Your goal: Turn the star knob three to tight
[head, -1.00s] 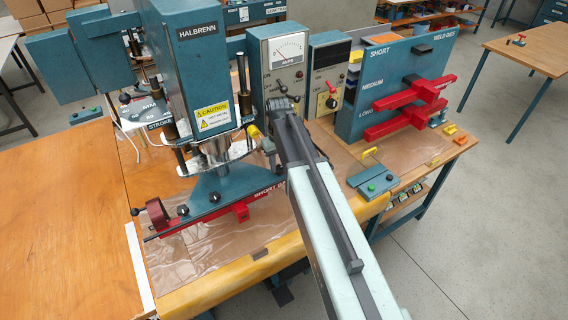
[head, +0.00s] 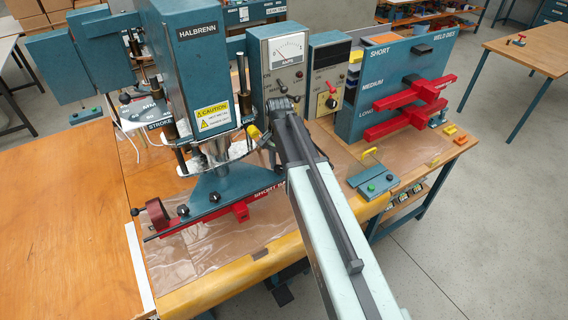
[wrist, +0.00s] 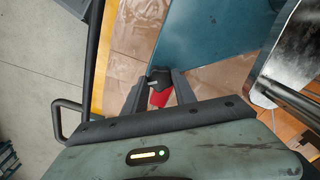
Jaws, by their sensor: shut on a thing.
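In the wrist view, my gripper (wrist: 160,88) has its two dark fingers on either side of a black star knob (wrist: 159,76) with a pale stud. Red metal shows just below the knob, between the fingers. In the head view, my arm hides the fingertips and this knob; part of my wrist shows beside the yellow-tipped lever. Two other black knobs, one at the left (head: 183,210) and one in the middle (head: 214,197), sit along the blue electrode holder (head: 225,186) above the red short bar (head: 205,219). How tight the gripped knob is cannot be seen.
The blue Halbrenn press head (head: 203,70) stands close left of my arm. The meter box (head: 284,60) is behind it. Clear film covers the bench.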

